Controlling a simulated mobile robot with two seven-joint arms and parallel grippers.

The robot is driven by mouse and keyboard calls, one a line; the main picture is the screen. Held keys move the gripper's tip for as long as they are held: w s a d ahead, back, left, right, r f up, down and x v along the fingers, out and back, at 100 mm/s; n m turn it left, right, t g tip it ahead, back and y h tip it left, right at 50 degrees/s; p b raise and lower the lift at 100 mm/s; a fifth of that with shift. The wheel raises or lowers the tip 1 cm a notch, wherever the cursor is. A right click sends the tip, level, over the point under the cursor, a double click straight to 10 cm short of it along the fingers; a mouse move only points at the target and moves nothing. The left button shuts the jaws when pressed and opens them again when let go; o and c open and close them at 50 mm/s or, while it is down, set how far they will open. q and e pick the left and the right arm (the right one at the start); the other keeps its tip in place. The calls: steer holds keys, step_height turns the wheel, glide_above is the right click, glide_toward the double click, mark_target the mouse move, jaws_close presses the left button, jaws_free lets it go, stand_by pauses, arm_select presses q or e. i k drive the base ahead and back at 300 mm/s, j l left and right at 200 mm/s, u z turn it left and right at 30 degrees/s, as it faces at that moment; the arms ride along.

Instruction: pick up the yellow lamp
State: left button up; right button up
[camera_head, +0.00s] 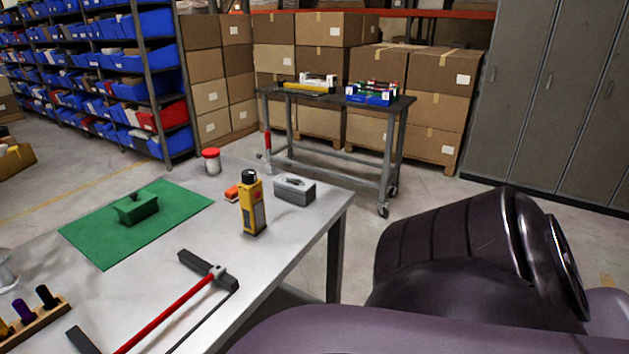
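The yellow lamp (252,206) stands upright on the near table's grey top, close to its right edge. It is a boxy yellow body with a black top and a dark front panel. Nothing is touching it. A dark purple arm link of mine fills the lower right of the view, to the right of the table. Neither gripper shows in this view.
On the table (290,240) a grey metal box (294,189) stands right behind the lamp. A cart (345,105) stands behind.

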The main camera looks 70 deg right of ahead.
mark_target(253, 210)
steer(key=l+z, duration=0.1)
steer(key=z, duration=1.7)
